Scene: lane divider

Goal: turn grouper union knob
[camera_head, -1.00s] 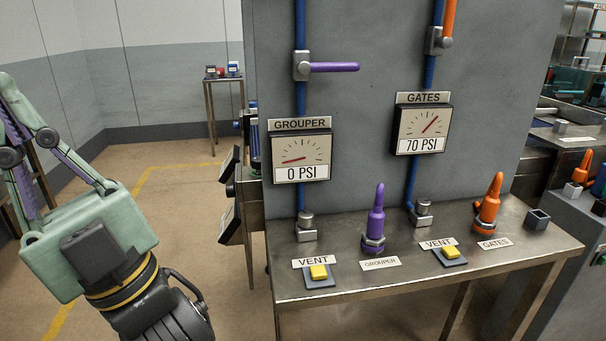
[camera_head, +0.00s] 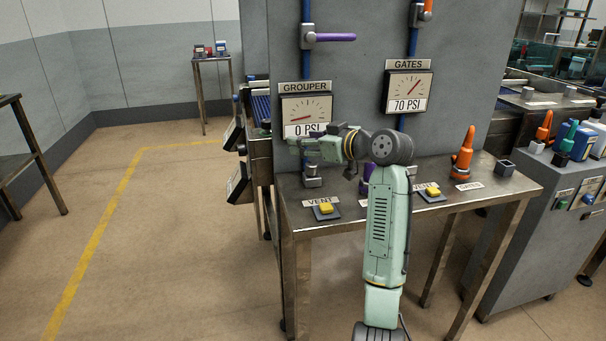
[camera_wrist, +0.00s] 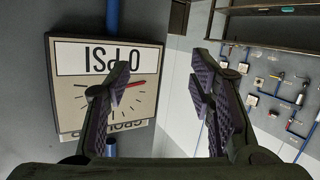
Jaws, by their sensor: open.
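The grouper union (camera_head: 367,178) is a purple upright fitting on the metal bench, mostly hidden behind my arm in the head view. Its label is also hidden. My gripper (camera_head: 295,148) is to the left of it and higher, in front of the lower part of the GROUPER gauge (camera_head: 305,103), pointing left. In the wrist view my gripper (camera_wrist: 155,95) is open and empty, its purple-padded fingers apart. The gauge (camera_wrist: 130,105) shows upside down behind the left finger and reads 0 PSI. The grouper union is not in the wrist view.
A purple valve handle (camera_head: 335,37) sticks out above the gauge. A yellow VENT button (camera_head: 326,208) is at the bench's front left, another (camera_head: 433,191) right of my arm. An orange gates fitting (camera_head: 463,155) stands further right. Open floor lies left.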

